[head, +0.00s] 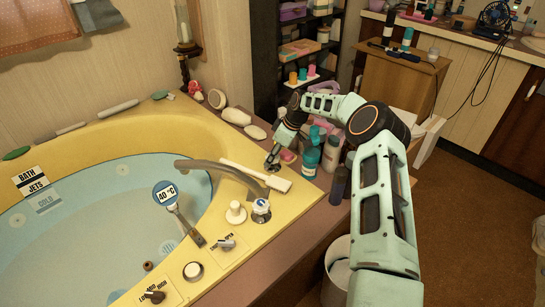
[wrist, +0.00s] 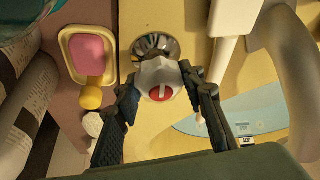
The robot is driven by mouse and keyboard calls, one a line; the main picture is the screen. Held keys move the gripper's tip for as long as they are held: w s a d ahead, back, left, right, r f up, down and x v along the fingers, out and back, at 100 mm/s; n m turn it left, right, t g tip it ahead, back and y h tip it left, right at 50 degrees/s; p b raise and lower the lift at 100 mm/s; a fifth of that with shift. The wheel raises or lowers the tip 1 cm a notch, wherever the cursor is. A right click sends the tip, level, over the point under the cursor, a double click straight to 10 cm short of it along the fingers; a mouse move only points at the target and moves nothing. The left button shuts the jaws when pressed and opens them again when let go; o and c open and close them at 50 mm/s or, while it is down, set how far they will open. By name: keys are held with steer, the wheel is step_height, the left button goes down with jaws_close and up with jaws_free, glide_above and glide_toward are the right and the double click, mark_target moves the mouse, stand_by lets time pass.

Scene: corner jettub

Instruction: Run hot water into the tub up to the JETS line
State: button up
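The yellow-rimmed corner tub (head: 217,128) has a pale blue inside; I cannot tell how high any water stands. BATH and JETS labels (head: 34,184) sit on its inner wall, with a fainter COLD label (head: 45,203) below. A grey spout (head: 212,168) reaches over the tub; no stream shows. A gauge (head: 165,193) reads 40 °C. My gripper (head: 274,160) is at the deck by the spout's base. In the wrist view my gripper (wrist: 158,82) is open around a white tap handle with a red mark (wrist: 160,92); I cannot tell if the fingers touch it.
A blue-marked tap (head: 261,209) and a white knob (head: 236,212) stand on the deck in front. A brush (head: 256,175) lies beside the spout. Bottles (head: 311,155) crowd right of my gripper. A pink soap on a yellow dish (wrist: 88,52) is left of the handle.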

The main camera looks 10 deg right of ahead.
steer(key=c, duration=0.6)
steer(key=shift+m, duration=0.7)
steer(key=shift+c, duration=0.2)
steer(key=o, duration=1.2)
steer(key=shift+c, duration=0.2)
steer(key=v, duration=1.2)
steer(key=shift+s, duration=0.25)
steer(key=shift+a, duration=0.15)
